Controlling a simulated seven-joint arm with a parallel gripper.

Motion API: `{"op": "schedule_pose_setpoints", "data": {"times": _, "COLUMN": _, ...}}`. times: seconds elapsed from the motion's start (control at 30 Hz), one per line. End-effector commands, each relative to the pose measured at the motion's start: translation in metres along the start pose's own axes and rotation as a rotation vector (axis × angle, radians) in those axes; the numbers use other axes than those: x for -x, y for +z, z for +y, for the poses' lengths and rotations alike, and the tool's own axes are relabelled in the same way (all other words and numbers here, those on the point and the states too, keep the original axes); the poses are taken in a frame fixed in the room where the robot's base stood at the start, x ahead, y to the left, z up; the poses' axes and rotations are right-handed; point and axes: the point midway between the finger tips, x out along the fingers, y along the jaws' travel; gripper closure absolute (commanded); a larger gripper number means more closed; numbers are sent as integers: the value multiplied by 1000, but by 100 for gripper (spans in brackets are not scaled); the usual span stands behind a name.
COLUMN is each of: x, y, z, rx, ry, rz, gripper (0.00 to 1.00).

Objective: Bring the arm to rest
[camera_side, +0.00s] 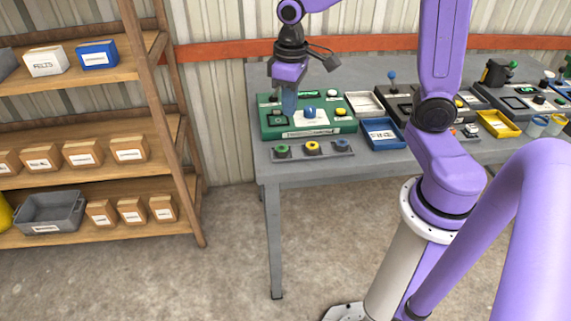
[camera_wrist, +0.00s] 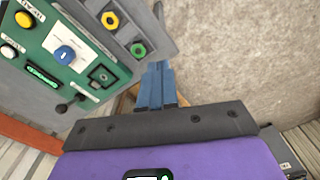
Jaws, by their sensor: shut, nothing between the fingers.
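My gripper (camera_side: 289,103) hangs fingers-down over the left part of the green control panel (camera_side: 347,127) on the grey table. In the wrist view my gripper's blue fingers (camera_wrist: 157,68) lie side by side, shut and empty. The green panel also shows in the wrist view (camera_wrist: 88,52), with a blue knob (camera_wrist: 64,54), a yellow button (camera_wrist: 24,19) and a small green display (camera_wrist: 42,77). From these views I cannot tell whether the fingertips touch the panel.
A grey strip (camera_side: 330,150) with green, yellow and dark-centred rings lies along the table's front edge. A blue tray (camera_side: 382,134), a yellow tray (camera_side: 498,124) and other panels stand to the right. A wooden shelf (camera_side: 160,150) with boxes stands left of the table.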

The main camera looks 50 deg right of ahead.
Motion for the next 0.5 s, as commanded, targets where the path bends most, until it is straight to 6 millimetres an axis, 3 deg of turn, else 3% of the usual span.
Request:
{"op": "schedule_pose_setpoints", "data": {"times": 0.03, "x": 2, "y": 13, "z": -18, "rx": 71, "ry": -1, "rz": 3, "gripper": 100}}
{"op": "schedule_pose_setpoints", "data": {"times": 0.2, "x": 5, "y": 60, "z": -63, "rx": 292, "ry": -6, "rz": 6, "gripper": 100}}
{"op": "schedule_pose_setpoints", "data": {"times": 0.33, "x": 4, "y": 100, "z": -87, "rx": 463, "ry": -10, "rz": 8, "gripper": 100}}
{"op": "schedule_pose_setpoints", "data": {"times": 0.5, "x": 1, "y": 145, "z": -102, "rx": 651, "ry": -15, "rz": 10, "gripper": 100}}
